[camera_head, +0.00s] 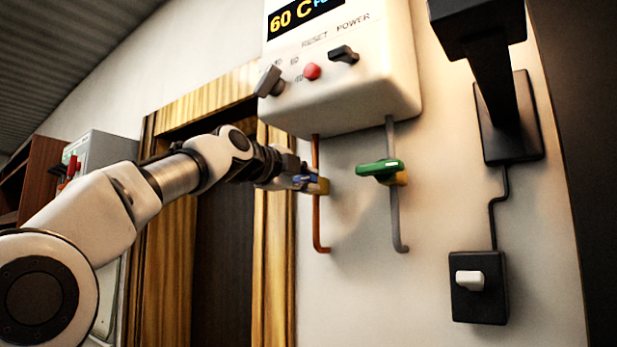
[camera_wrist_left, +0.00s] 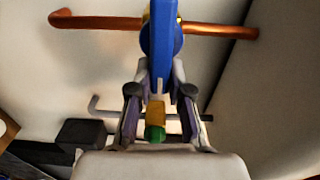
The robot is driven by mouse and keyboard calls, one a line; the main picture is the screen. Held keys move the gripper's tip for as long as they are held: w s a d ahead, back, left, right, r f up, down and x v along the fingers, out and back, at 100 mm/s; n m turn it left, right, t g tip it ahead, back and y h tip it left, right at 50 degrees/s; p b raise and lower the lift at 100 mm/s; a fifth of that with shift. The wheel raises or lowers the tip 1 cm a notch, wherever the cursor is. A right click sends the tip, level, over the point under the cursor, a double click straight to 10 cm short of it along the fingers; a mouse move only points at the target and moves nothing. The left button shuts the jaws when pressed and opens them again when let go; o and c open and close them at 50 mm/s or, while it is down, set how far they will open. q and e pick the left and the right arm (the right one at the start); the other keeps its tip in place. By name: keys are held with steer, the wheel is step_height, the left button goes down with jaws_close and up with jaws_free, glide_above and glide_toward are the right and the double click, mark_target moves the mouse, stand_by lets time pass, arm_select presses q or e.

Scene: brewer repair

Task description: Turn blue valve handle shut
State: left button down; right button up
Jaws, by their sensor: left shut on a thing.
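The blue valve handle (camera_wrist_left: 161,45) stands in the middle of the left wrist view and appears crosswise to the copper pipe (camera_wrist_left: 215,29). In the head view the copper pipe (camera_head: 316,225) runs down the wall below the white boiler. The blue handle (camera_head: 306,186) shows there only as a small patch, mostly hidden by my gripper. A brass valve body (camera_head: 323,186) sits on the pipe. My left gripper (camera_head: 299,181) is at the valve, its fingers (camera_wrist_left: 160,88) closed on either side of the handle's near end. My right gripper is not in view.
A green valve handle (camera_head: 379,168) sits on the grey pipe (camera_head: 393,220) close to the right. The white boiler (camera_head: 350,90) with knobs hangs just above. A wooden door frame (camera_head: 276,230) stands behind my left arm. A black switch box (camera_head: 479,288) is at lower right.

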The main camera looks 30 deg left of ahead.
arm_select(q)
steer(key=shift+s+a+r, duration=0.15)
steer(key=shift+r, duration=0.15)
